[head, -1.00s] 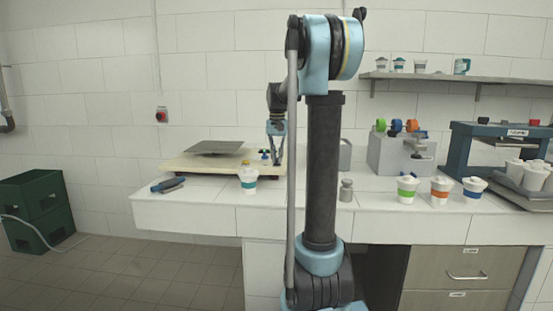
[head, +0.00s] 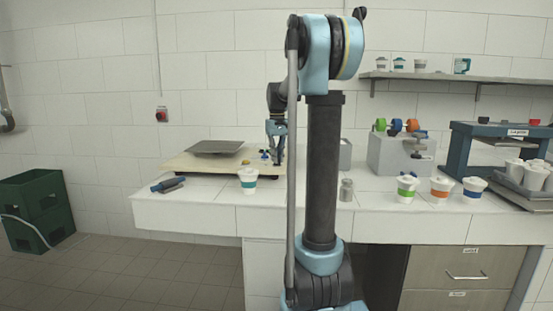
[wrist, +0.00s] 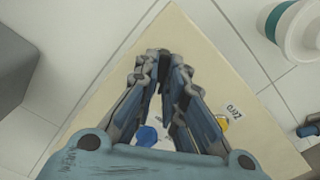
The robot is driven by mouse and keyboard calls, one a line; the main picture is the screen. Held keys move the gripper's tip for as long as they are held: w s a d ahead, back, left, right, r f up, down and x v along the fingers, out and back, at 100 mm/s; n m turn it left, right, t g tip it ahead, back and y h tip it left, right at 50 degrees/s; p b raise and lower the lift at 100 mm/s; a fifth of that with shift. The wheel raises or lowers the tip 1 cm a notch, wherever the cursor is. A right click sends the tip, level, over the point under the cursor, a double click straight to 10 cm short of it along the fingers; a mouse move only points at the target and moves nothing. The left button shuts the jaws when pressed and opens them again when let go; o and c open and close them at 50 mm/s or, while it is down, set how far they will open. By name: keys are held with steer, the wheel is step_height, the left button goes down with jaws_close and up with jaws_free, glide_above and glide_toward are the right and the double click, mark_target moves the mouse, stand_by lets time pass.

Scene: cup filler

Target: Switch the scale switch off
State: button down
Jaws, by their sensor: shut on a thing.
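The scale has a cream base (head: 190,163) with a grey weighing plate (head: 215,147) on the counter. My gripper (head: 277,160) points down over the right end of the base. In the wrist view my gripper (wrist: 165,62) has its fingertips close together near the base's corner, shut on a small dark part between them. It seems to be the scale switch, mostly hidden by the fingers. A blue round knob (wrist: 147,136) shows between the fingers. A yellow button (wrist: 222,124) is beside a ZERO label (wrist: 233,109).
A white cup with a teal band (head: 248,180) stands in front of the scale. A dark blue tool (head: 167,185) lies to its left. A metal weight (head: 346,190) and several banded cups are to the right.

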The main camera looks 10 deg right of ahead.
steer(key=n, duration=0.6)
steer(key=shift+n, duration=0.3)
steer(key=n, duration=0.5)
steer(key=shift+w, duration=0.1)
steer(key=shift+d+n, duration=0.1)
steer(key=shift+n, duration=0.3)
steer(key=c, duration=1.7)
jaws_free()
step_height(320, 180, up, 12)
